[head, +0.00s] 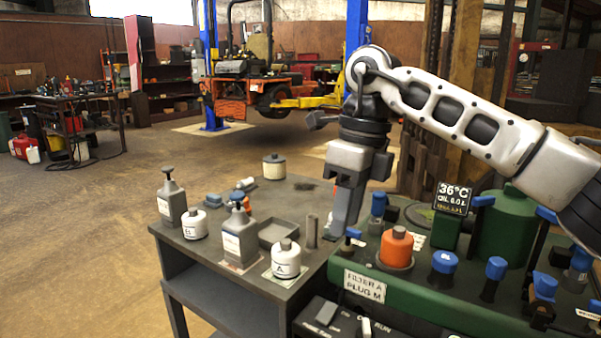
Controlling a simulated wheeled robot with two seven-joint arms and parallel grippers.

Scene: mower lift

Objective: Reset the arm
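My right arm comes in from the right, and its gripper (345,215) points down over the right edge of the grey bench (205,290), beside the green machine panel (405,290). Its fingers look close together, but the view does not show whether there is a gap or something thin between them. My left gripper is not in view. On the panel stand an orange capped filter (397,248), several blue-topped plugs (444,263) and a small display (452,199) reading 36°C. A label (364,285) reads "FILTER A PLUG M".
On the bench stand grey pump bottles (239,237), white jars marked B (194,224) and A (286,259), a tray (278,234) and a cream filter (274,166). An orange mower (250,88) sits on a lift behind.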

